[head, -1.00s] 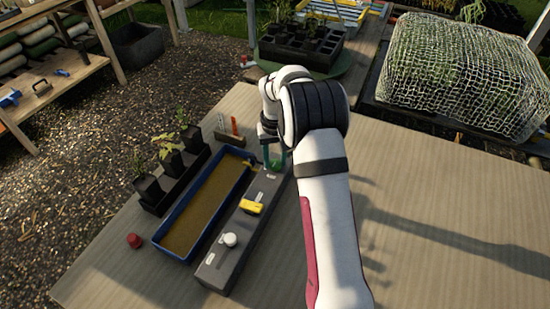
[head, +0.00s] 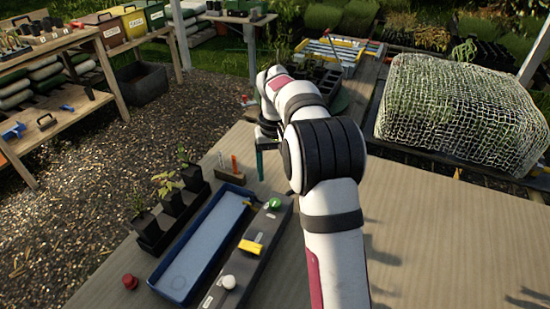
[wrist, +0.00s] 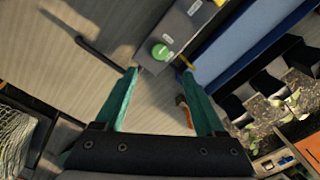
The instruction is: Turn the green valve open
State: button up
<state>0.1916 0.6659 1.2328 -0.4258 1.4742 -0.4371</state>
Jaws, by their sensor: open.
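The green valve (head: 275,203) is a small round knob at the far end of a dark grey block (head: 266,229). The block also carries a yellow handle (head: 250,246) and a white knob (head: 229,283). In the wrist view the green valve (wrist: 162,52) shows a pale mark across its top, just beyond my fingertips. My gripper (wrist: 160,70) is open, with its teal fingers apart and nothing between them. In the head view a teal finger (head: 259,164) shows beyond the block's far end, above the table; my arm hides the rest.
A blue trough (head: 180,243) with a pale grey-blue inside lies left of the block. Black pots with seedlings (head: 172,201) stand left of it. A wooden rack (head: 229,174) stands behind. The table's right side is clear.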

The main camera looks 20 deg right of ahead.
notch_tip(320, 180, up, 5)
jog(key=shift+r, duration=0.1)
dwell(0.3)
jog(key=s+a+r+m+y, duration=0.15)
jog(key=s+a, duration=0.25)
jog(key=s, duration=0.4)
jog(key=s+a+r+h, duration=0.1)
jog(key=s+a+r, duration=0.25)
jog(key=s, duration=0.45)
jog(key=s+a+f+m, duration=0.1)
jog(key=s+a+f, duration=0.1)
jog(key=s, duration=0.7)
jog(key=s+a+f+m+y, duration=0.1)
jog(key=s+a+f, duration=0.2)
jog(key=s, duration=0.6)
notch_tip(320, 180, down, 2)
jog(key=shift+s+f, duration=0.2)
jog(key=shift+s, duration=0.15)
